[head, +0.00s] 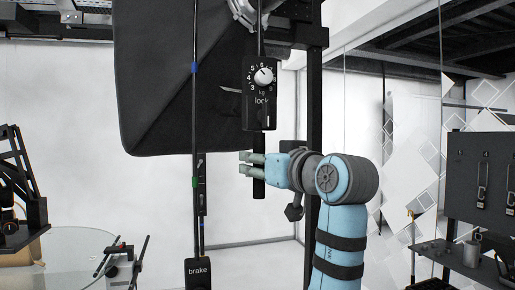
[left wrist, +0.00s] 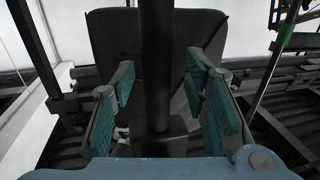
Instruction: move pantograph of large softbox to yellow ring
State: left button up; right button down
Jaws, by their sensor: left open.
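The large black softbox (head: 155,75) hangs at upper left centre. A black box with a kg dial and "lock" label (head: 259,112) hangs beside it, with a dark vertical handle (head: 259,188) below. My left gripper (head: 252,163) is at this handle, its fingers apart. In the left wrist view, the dark bar (left wrist: 157,60) stands between the open teal finger pads, with visible gaps on both sides. A thin vertical rod left of the gripper carries a blue band (head: 194,67) and a green band (head: 195,182). I cannot make out a yellow ring. My right gripper is not in view.
A black "brake" box (head: 198,272) hangs at the rod's lower end. A round glass table (head: 75,245) is at lower left. A dark upright post (head: 314,120) stands behind my arm. A dark shelf and panel (head: 480,180) are at right.

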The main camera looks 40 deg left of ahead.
pick_arm(q)
jog(key=shift+w+a+f, duration=0.1)
jog(key=shift+w+a, duration=0.45)
jog(key=shift+a, duration=0.15)
jog(key=shift+s+d, duration=0.15)
jog(key=shift+c, duration=0.6)
grip_shut()
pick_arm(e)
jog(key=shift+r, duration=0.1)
